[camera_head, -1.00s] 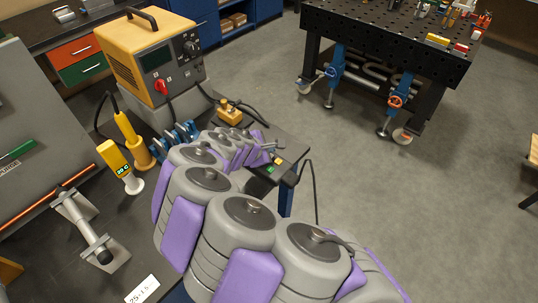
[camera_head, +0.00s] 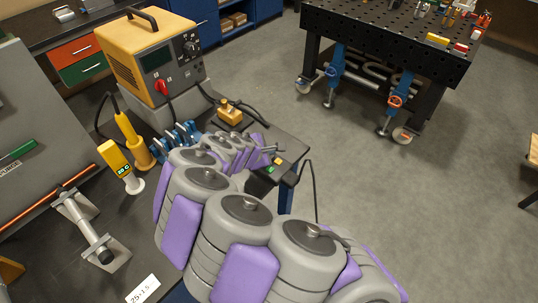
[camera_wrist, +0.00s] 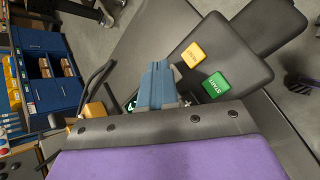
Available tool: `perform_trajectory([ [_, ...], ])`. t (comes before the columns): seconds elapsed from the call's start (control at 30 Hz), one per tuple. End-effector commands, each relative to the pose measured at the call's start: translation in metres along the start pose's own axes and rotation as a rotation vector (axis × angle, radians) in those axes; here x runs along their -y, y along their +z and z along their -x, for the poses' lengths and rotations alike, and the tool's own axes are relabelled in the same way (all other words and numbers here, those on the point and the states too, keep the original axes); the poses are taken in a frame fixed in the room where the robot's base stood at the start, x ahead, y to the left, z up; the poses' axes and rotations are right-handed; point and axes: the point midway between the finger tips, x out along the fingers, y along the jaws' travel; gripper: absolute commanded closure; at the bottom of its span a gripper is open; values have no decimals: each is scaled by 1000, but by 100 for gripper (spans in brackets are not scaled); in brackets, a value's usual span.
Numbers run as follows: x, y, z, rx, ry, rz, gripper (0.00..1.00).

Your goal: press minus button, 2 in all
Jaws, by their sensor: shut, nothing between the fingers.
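A dark control box (camera_head: 262,176) stands at the bench corner, just beyond my coiled arm. It carries a green button (camera_head: 270,169) and a yellow button (camera_head: 278,161). The wrist view shows the green button (camera_wrist: 215,85) and the yellow button (camera_wrist: 194,55) to the right of my gripper (camera_wrist: 160,68). Their lettering is too small to read surely, and I cannot make out a minus sign. My blue fingers are shut and empty, over the left part of the box. They hide what lies beneath, and contact cannot be told.
A yellow power unit (camera_head: 155,62) stands at the back left of the bench. A cable hangs beside the box. Grey floor is free at the right.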

Motion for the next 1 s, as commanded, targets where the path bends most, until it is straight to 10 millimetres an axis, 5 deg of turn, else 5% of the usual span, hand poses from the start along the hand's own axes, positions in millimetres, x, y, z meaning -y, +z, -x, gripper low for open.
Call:
perform_trajectory([
  [1.0,-7,7,10,0,0,2,100],
])
